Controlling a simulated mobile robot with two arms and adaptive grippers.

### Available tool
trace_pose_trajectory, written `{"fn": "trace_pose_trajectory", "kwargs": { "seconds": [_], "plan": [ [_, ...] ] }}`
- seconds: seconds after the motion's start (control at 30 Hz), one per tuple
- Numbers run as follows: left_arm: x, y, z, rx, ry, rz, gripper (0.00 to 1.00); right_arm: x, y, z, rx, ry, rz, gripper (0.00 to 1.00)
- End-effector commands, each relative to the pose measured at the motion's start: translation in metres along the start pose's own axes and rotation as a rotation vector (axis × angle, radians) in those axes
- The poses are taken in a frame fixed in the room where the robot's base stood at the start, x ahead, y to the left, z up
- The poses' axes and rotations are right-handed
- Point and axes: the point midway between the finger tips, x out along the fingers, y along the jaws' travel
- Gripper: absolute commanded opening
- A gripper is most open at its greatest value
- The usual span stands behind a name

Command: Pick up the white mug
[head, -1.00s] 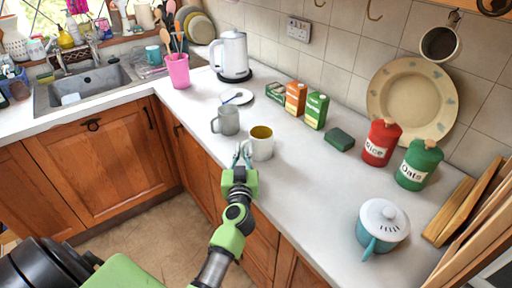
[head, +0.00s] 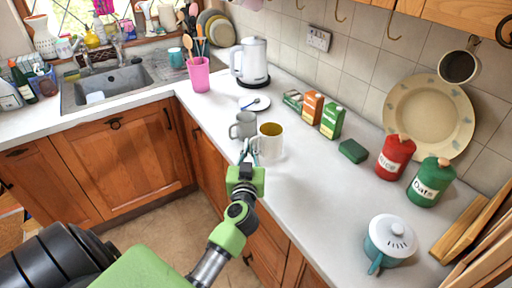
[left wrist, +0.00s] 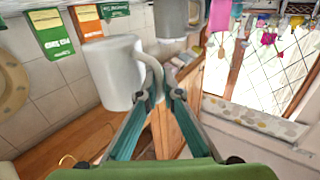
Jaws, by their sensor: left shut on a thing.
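The white mug (head: 270,143), yellowish inside, is upright at the front edge of the counter in the head view. My left gripper (head: 248,156) reaches it from the front left and is shut on its handle. In the left wrist view the white mug (left wrist: 112,75) fills the upper left, and my left gripper's fingertips (left wrist: 160,97) are at its curved handle. The mug looks slightly raised off the counter; the gap beneath it is hard to see. My right gripper is in neither view.
A grey mug (head: 243,125) stands close behind the white mug. Cartons (head: 312,107), a green sponge (head: 353,151), red (head: 395,156) and green (head: 430,182) canisters and a lidded teal pot (head: 390,241) stand to the right. The counter (head: 310,195) between mug and pot is clear.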

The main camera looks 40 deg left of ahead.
Motion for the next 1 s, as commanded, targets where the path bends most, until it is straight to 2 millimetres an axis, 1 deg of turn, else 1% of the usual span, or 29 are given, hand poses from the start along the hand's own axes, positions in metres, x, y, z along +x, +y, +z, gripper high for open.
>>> {"fn": "trace_pose_trajectory", "kwargs": {
  "seconds": [0.03,0.23,0.6,1.0],
  "plan": [
    [-0.003,-0.003,-0.011,0.001,0.005,0.003,0.0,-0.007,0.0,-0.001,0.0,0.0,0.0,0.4],
    [-0.014,-0.018,-0.033,0.002,0.004,0.003,0.0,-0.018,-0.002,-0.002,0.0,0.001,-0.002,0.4],
    [-0.041,-0.054,-0.049,0.002,0.003,0.002,0.0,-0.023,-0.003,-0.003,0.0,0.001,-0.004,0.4],
    [-0.06,-0.08,-0.063,0.0,0.003,0.002,0.0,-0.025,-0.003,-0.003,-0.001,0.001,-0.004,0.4]
  ]
}}
